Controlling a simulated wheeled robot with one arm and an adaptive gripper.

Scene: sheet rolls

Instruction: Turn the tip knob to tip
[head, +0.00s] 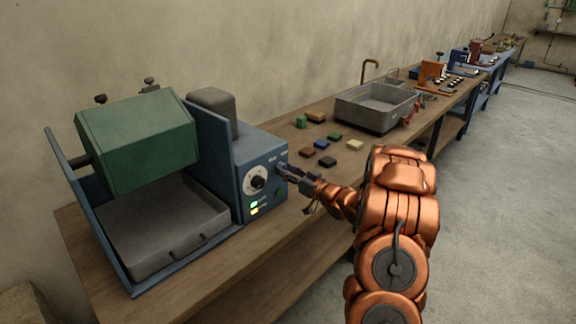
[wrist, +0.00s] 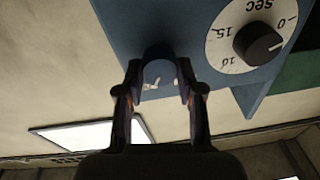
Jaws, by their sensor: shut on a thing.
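A blue machine box (head: 262,165) stands on the bench at left, with a green drum (head: 140,145) tilted over a grey tray (head: 160,240) beside it. My gripper (head: 286,171) reaches its front panel at the upper right. In the wrist view my gripper (wrist: 159,82) has its two fingers on either side of a round blue knob (wrist: 158,70) and is shut on it. White marks show beneath the knob, too blurred to read. In the head view the fingers mostly hide the knob, and its setting cannot be told.
A seconds dial (head: 256,181) with a black pointer knob sits left of my gripper. Several coloured blocks (head: 327,161) and a grey sink (head: 376,107) are farther along the bench. The floor at right is clear.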

